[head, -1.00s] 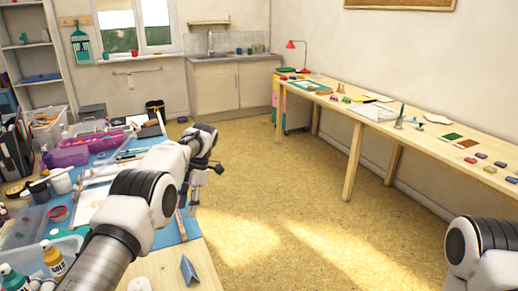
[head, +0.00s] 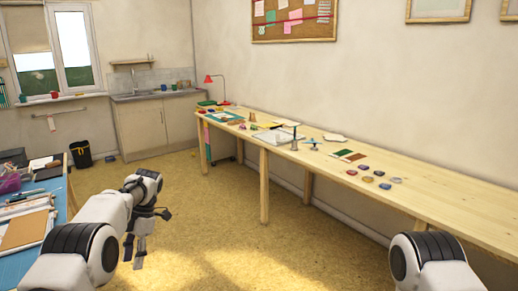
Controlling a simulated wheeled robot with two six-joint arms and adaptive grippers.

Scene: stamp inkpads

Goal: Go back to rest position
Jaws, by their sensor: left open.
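My left arm reaches in from the lower left of the head view. Its gripper (head: 138,252) is open and empty, pointing down over the floor, between the blue-topped table and the long wooden table and apart from both. My right arm shows only as a white and black link at the lower right; its gripper is out of view.
The long wooden table (head: 445,195) runs along the right wall, with a green and brown card (head: 348,155) and a red lamp (head: 212,84). The blue-topped table (head: 60,212) is at the left edge. A black bin (head: 80,154) stands behind. The floor between is clear.

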